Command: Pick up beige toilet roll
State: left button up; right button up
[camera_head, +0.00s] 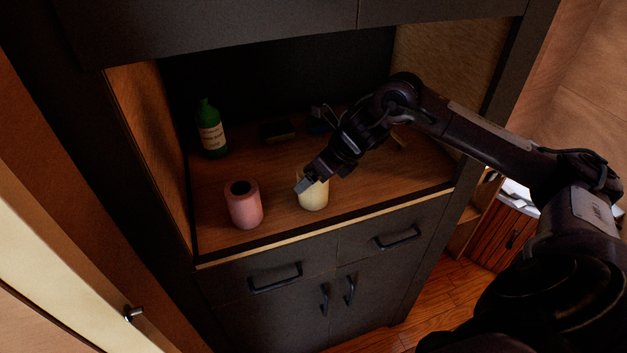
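The beige toilet roll (315,198) stands upright on the wooden shelf of the dark cabinet, near its front edge. My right gripper (305,183) comes in from the right and is at the top of the beige roll, covering part of its upper end. Whether the fingers are around it or just in front of it cannot be told, nor whether they are closed on it. My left gripper is not in the picture.
A pink toilet roll (244,206) stands to the left on the same shelf. A green bottle (212,130) stands at the back left. A dark small object (277,131) lies at the back.

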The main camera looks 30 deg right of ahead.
jog(key=p+x, duration=0.1)
jog(key=x, duration=0.3)
jog(key=shift+w+a+r, duration=0.1)
jog(key=shift+w, duration=0.1)
jog(key=shift+s, duration=0.1)
jog(key=shift+c, duration=0.2)
jog(key=c, duration=0.9)
jog(key=shift+c, duration=0.9)
jog(key=shift+r, duration=0.1)
